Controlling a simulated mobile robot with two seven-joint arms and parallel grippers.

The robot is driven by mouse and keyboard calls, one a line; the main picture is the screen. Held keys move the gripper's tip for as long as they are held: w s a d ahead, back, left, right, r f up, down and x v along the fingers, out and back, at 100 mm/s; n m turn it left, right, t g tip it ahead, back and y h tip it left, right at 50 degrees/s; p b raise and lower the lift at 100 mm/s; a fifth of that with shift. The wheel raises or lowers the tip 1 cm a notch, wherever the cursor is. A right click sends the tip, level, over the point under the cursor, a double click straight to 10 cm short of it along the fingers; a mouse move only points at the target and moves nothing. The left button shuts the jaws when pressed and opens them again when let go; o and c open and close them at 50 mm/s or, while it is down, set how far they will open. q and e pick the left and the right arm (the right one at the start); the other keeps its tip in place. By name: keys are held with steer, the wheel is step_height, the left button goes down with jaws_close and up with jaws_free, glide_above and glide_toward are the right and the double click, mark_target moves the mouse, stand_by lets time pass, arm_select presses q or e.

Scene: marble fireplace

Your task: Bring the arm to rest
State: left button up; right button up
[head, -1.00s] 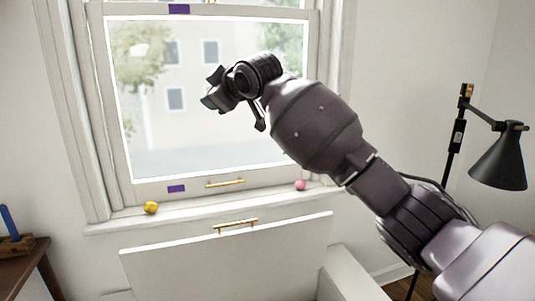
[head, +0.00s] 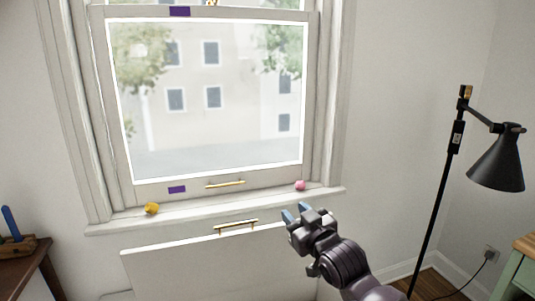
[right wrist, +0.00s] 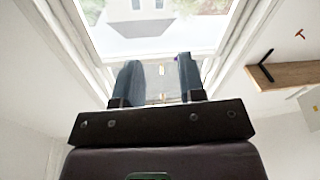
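My right gripper (head: 294,213) is low in the head view, in front of the window sill and over the right part of the white lid. In the right wrist view its two blue-grey fingers (right wrist: 160,82) stand apart with nothing between them, so it is open and empty. The window (head: 205,95) is beyond it, with its lower sash down and a gold handle (head: 225,184) on the bottom rail. My left gripper does not show in either view.
A yellow object (head: 151,208) and a pink ball (head: 300,185) sit on the sill (head: 215,208). The white lid (head: 190,260) with a gold handle stands below. A black floor lamp (head: 497,165) is at right. A wooden table (head: 35,250) is at left.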

steer(key=s+d+f+m+g+h, duration=0.1)
steer(key=s+d+f+m+h, duration=0.15)
steer(key=s+d+f, duration=0.6)
steer(key=s+d+f+m+h, duration=0.25)
steer(key=s+d+f, duration=0.35)
steer(key=s+f, duration=0.4)
steer(key=s+d+f+g+h, duration=0.1)
steer(key=s+d+f+g, duration=0.1)
steer(key=s+f, duration=0.5)
steer(key=s+d+f+m+g+h, duration=0.1)
steer(key=s+d+f, duration=0.3)
steer(key=s, duration=0.7)
step_height(320, 180, down, 3)
steer(key=shift+s+r+g+h+p, duration=0.15)
steer(key=shift+s+g+h+p, duration=0.15)
steer(key=shift+g+h, duration=0.45)
